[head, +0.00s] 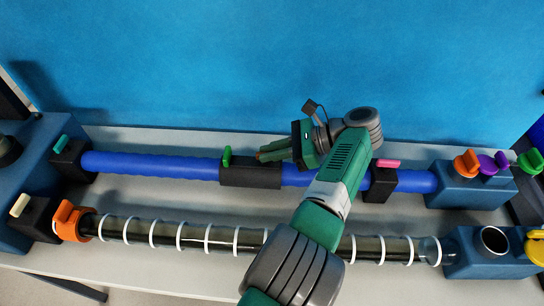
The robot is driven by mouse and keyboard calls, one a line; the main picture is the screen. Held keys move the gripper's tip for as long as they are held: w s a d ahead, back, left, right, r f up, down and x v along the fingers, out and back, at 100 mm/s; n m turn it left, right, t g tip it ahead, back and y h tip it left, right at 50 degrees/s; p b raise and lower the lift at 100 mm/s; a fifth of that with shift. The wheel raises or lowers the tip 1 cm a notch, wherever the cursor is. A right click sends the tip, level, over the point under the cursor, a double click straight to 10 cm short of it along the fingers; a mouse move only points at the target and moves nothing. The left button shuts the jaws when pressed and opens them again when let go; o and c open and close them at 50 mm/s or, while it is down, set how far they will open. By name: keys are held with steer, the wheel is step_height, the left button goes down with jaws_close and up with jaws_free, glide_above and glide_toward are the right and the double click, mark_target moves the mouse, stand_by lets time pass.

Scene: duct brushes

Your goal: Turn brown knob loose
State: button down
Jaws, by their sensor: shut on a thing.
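The brown knob (259,155) is a small brown piece at the right part of the black coupling (250,177) on the blue duct. Only a little of it shows in the head view, at the tips of my gripper's fingers. My gripper (264,153) reaches in from the right, its green fingers pointing left, and is shut on the brown knob. The fingers hide most of the knob, so I cannot tell how far it is turned. A green knob (227,156) stands upright on the left part of the same coupling.
The blue duct (150,165) runs along the back. A clear duct with white rings (165,234) lies in front, partly under my arm. Black blocks carry teal (62,144) and pink (389,163) knobs. Orange (466,164) and purple (488,165) knobs sit at right.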

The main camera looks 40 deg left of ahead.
stand_by(0.3)
steer(key=c, duration=1.5)
jaws_free()
steer(key=shift+o, duration=0.2)
step_height(320, 180, up, 5)
steer(key=p, duration=0.4)
steer(key=shift+f+p, duration=0.2)
steer(key=shift+p, duration=0.2)
steer(key=shift+s+d+r+p, duration=0.1)
steer(key=shift+s+d+p, duration=0.05)
steer(key=shift+p, duration=0.85)
steer(key=s+d+p, duration=0.4)
steer(key=s+p, duration=0.2)
steer(key=p, duration=0.4)
steer(key=s+d+p, duration=0.3)
steer(key=s+p, duration=0.4)
steer(key=p, duration=0.3)
steer(key=shift+s+d+p, duration=0.3)
steer(key=shift+d+p, duration=0.05)
steer(key=shift+p, duration=0.05)
